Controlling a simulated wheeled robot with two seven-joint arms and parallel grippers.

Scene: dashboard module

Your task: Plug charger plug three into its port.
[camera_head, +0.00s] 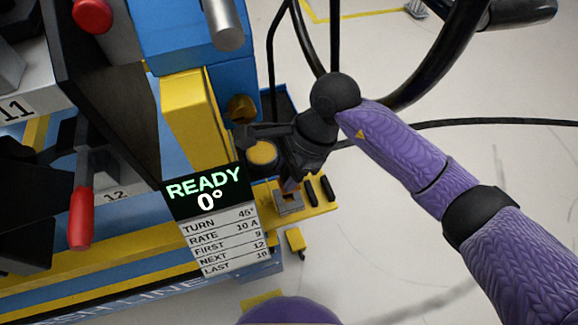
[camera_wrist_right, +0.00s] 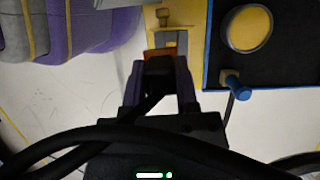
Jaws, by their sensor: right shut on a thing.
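My right gripper (camera_head: 290,182) points down at the yellow ledge beside the display. In the right wrist view its fingers (camera_wrist_right: 160,80) are shut on a dark plug (camera_wrist_right: 159,66) with a black cable trailing back. An orange-brown part (camera_wrist_right: 160,53) shows at the plug's front end. A grey port block (camera_head: 289,204) sits on the ledge just below the gripper; it also shows just ahead of the plug in the wrist view (camera_wrist_right: 170,40). Whether the plug touches or enters the port cannot be told. The plug is mostly hidden in the head view. My left gripper is not in view.
A yellow round button (camera_head: 262,154) is close to the gripper. A yellow plug (camera_head: 295,240) is below the ledge. The display (camera_head: 212,220) reads READY 0°. A blue-handled part (camera_wrist_right: 236,84) and black cables are near.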

